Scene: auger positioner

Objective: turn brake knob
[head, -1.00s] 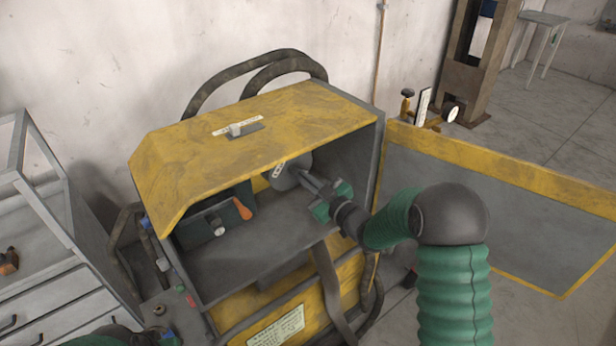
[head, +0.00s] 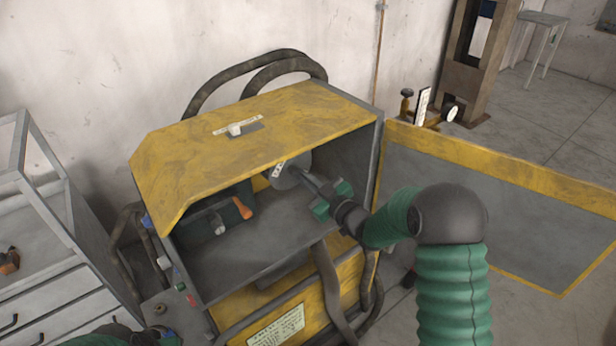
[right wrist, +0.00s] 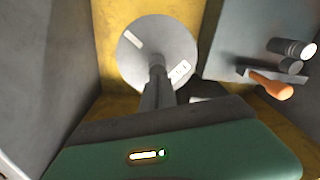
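The brake knob appears to be the round grey disc (head: 283,178) with a white label inside the yellow box; it also shows in the right wrist view (right wrist: 185,45). My right gripper (head: 303,174) reaches into the box from the right. Its fingers (right wrist: 157,68) lie close together, tips at the disc's middle, and look shut on its centre piece, which they hide. My left gripper is only partly visible as green and dark parts at the bottom left edge of the head view, so its fingers cannot be judged.
The yellow box (head: 240,160) has a roof above and side walls around my right gripper. An orange-tipped lever (head: 242,208) is left of the disc. The open door panel (head: 500,205) is to the right. Grey drawers (head: 70,305) stand at the left.

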